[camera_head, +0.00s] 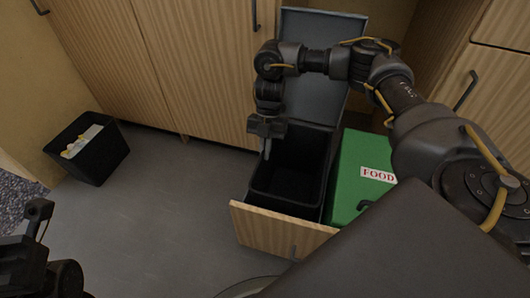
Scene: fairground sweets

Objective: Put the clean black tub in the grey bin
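The grey bin (321,75) stands in a pulled-out drawer with its grey lid raised against the cabinet. Its inside is dark, and I see no separate tub in it. My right gripper (267,148) points down over the bin's back left edge. Its fingers are small and seen edge-on, and I make out nothing held. My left gripper (38,212) is partly in view at the lower left, apart from everything. A black open container (103,158) stands on the floor at the left, with white and yellow items inside. I cannot tell whether it is the clean black tub.
A green bin (352,157) labelled FOOD sits right of the grey bin in the same drawer. The wooden drawer front (275,233) stands out over the floor. Wooden cabinet doors (200,60) line the back. The grey floor (165,210) between container and drawer is clear.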

